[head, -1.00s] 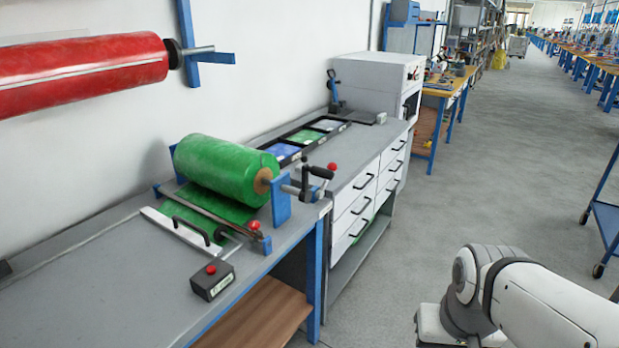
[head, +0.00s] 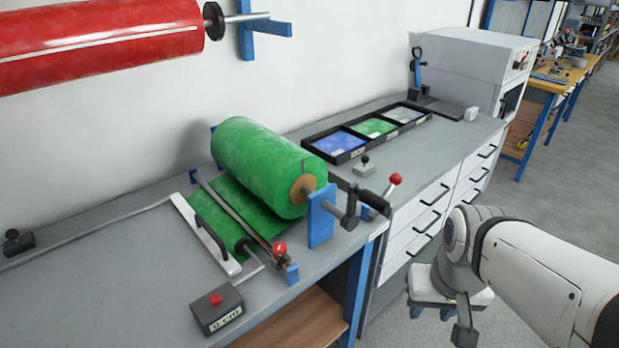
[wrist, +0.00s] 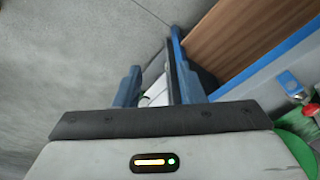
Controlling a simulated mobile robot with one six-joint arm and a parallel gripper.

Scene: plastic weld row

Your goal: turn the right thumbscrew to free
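A green film roll (head: 262,165) lies on the grey bench between blue end brackets. At its right end, by the blue bracket (head: 320,217), are a crank with a black grip (head: 376,206) and a red ball knob (head: 396,180). Another red ball (head: 280,249) sits at the near end of a bar in front of the roll. I cannot tell which part is the right thumbscrew. My gripper (head: 432,313) is low, right of the bench. Its blue fingers (wrist: 155,86) are apart and empty in the wrist view, with floor beyond them.
A black box with a red button (head: 216,309) stands near the bench's front edge. A black tray (head: 345,157) with coloured sheets and white drawers (head: 430,215) are to the right. A red roll (head: 95,40) hangs above. Floor is free at right.

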